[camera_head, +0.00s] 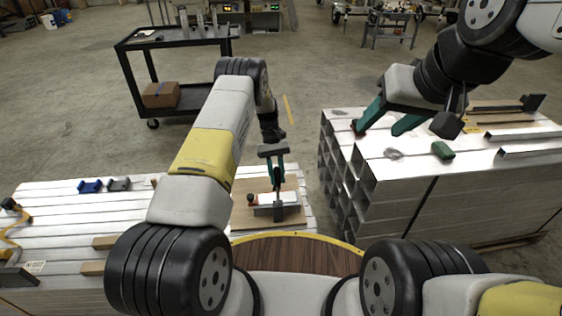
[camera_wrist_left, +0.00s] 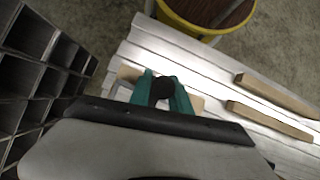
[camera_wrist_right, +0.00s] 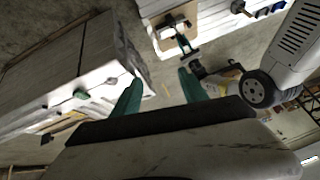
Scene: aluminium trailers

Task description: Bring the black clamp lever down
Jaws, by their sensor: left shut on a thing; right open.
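The black clamp lever shows its dark round end (camera_wrist_left: 163,88) in the left wrist view, between the teal fingers of my left gripper (camera_wrist_left: 162,92). In the head view my left gripper (camera_head: 275,172) points down over the clamp, shut on the lever (camera_head: 278,188), which looks roughly upright. The clamp sits on a wooden board (camera_head: 240,188) with a pale metal piece (camera_head: 290,198) and a small red-and-black knob (camera_head: 250,198). My fingers hide part of the lever and clamp. My right gripper (camera_head: 388,122) is open and empty above the stack of tubes on the right.
The board lies on a left stack of aluminium profiles (camera_head: 60,210) with blue (camera_head: 90,186) and grey blocks. The right tube stack (camera_head: 400,170) carries a green object (camera_head: 442,150). A black cart (camera_head: 185,38) with a cardboard box (camera_head: 161,95) stands behind. Floor between stacks is clear.

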